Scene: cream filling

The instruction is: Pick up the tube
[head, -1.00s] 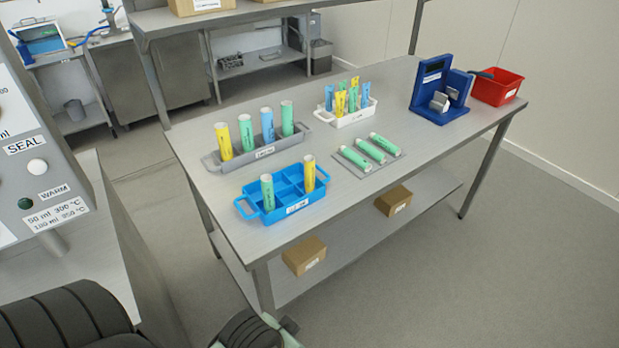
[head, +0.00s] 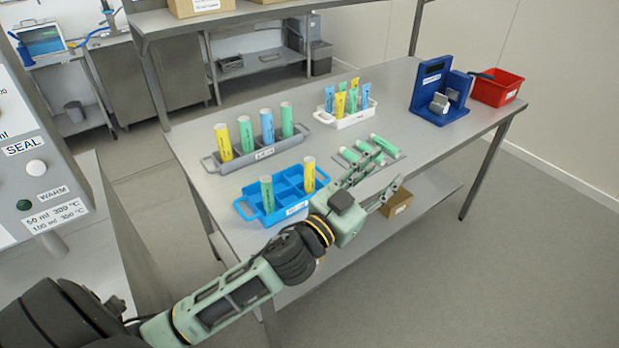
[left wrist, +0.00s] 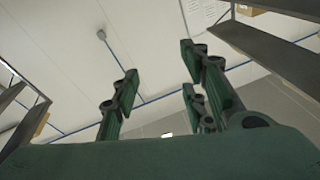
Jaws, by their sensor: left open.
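Three green tubes lie on a flat grey mat (head: 378,168): a left one (head: 350,155), a middle one (head: 367,149) and a right one (head: 384,145). My left gripper (head: 390,169) is open and empty, in front of the mat and partly covering it in the head view. In the left wrist view, its fingers (left wrist: 160,85) stand apart with only ceiling and wall behind them. A green tube (head: 267,192) and a yellow tube (head: 308,174) stand in the blue divided crate (head: 243,207). My right gripper is not in view.
A grey rack (head: 212,163) holds several upright yellow, green and blue tubes. A white rack (head: 352,119) holds several smaller tubes. A blue device (head: 432,88) and a red bin (head: 500,90) stand at the table's right. A machine (head: 35,170) is at far left.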

